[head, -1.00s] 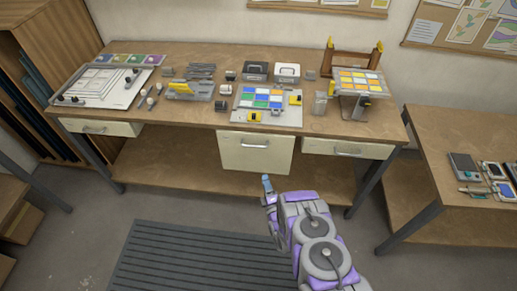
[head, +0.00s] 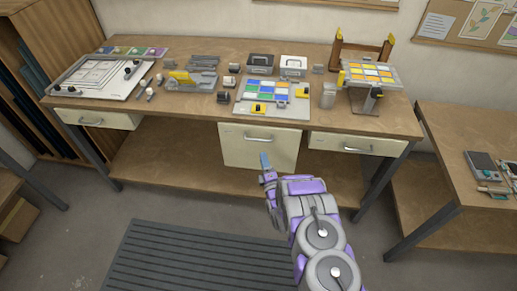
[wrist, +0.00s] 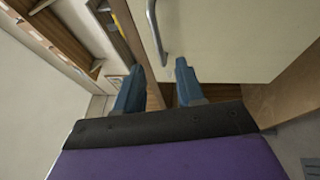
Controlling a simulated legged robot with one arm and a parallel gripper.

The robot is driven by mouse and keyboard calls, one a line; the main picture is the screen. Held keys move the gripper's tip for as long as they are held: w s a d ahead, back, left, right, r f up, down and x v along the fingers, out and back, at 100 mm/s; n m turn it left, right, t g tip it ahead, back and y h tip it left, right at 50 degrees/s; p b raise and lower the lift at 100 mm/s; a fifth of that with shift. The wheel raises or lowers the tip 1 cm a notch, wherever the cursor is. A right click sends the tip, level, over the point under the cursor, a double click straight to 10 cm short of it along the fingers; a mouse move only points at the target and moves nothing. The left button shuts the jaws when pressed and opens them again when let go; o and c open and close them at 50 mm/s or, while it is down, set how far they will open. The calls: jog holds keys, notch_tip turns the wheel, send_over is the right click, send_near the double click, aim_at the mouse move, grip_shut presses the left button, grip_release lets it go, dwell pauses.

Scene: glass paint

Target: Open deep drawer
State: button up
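The deep drawer (head: 262,149) is the tall cream front in the middle under the workbench, shut, with a metal bar handle (head: 259,138) near its top. In the wrist view the drawer front (wrist: 235,35) fills the upper right, and its handle (wrist: 157,35) lies just beyond the fingertips. My gripper (head: 265,165) is in front of the lower part of the drawer in the head view. In the wrist view its two blue fingers (wrist: 158,85) are spread apart with nothing between them. The handle is apart from the fingers.
A shallow drawer (head: 98,119) is at the left and another (head: 357,145) at the right, both shut. The workbench top (head: 215,112) carries trays, paints and tools. A grey slatted mat (head: 185,258) lies on the floor. A side table (head: 450,150) stands at the right.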

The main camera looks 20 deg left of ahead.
aim_at(259, 144)
jog(key=b+x, duration=0.4)
jog(key=x, duration=0.5)
jog(key=c, duration=0.6)
grip_shut()
jog(key=shift+f, duration=0.1)
